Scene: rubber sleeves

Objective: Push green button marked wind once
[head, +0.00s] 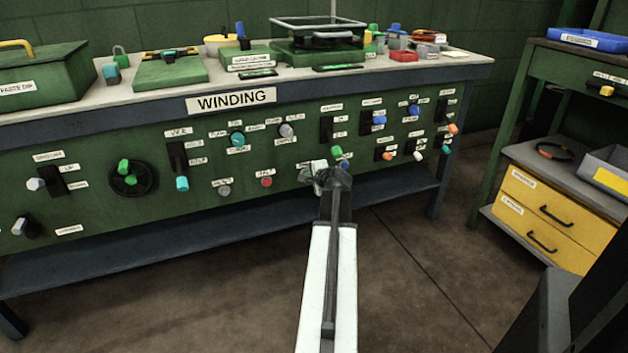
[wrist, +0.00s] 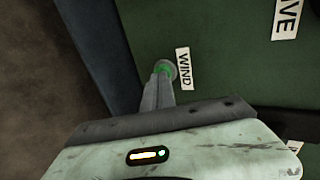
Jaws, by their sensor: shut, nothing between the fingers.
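The green button (wrist: 170,69) with a pale round rim shows in the wrist view beside a white label reading WIND (wrist: 183,68). My gripper (wrist: 161,75) is shut and empty, its fingertips at the button and covering part of it. I cannot tell whether the tips touch it or press it in. In the head view my gripper (head: 322,174) is at the front panel of the green WINDING bench (head: 60,225), and it hides the button there.
A green-capped toggle (head: 337,152) is just above my gripper on the panel. A red button (head: 266,182) and a grey button (head: 224,191) are to its left. Orange and white knobs (head: 417,156) are to its right. The floor in front is clear.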

